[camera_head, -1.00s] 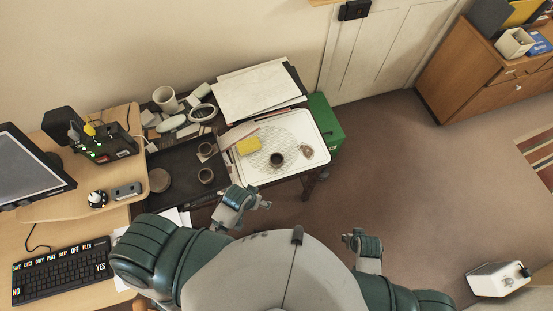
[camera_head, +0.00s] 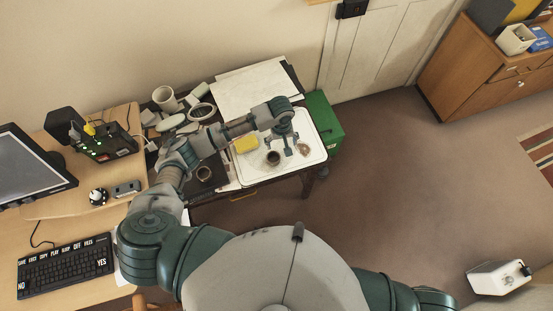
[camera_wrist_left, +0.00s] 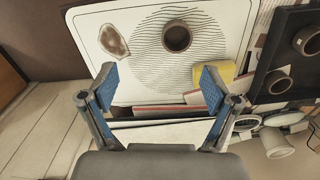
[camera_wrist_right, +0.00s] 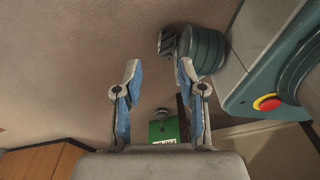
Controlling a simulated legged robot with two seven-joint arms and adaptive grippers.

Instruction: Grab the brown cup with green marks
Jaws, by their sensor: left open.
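A small brown cup (camera_head: 273,158) stands on the white tray with a line pattern (camera_head: 262,177). In the left wrist view the cup (camera_wrist_left: 177,36) stands upright and empty-looking, beyond the fingertips. I cannot make out green marks on it. Two more brown cups (camera_wrist_left: 278,83) (camera_wrist_left: 307,41) stand on the dark tray; one also shows in the head view (camera_head: 204,173), partly behind my arm. My left gripper (camera_head: 286,148) is open and empty, above the white tray close to the cup, apart from it. My right gripper (camera_wrist_right: 156,68) is open and empty, away from the table.
A yellow sponge-like block (camera_head: 246,144) lies on the tray beside the cup. A brown-stained oval (camera_wrist_left: 113,41) lies on its other side. White papers (camera_head: 250,90), a white mug (camera_head: 165,98) and clutter stand behind. A green box (camera_head: 322,122) is right of the table.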

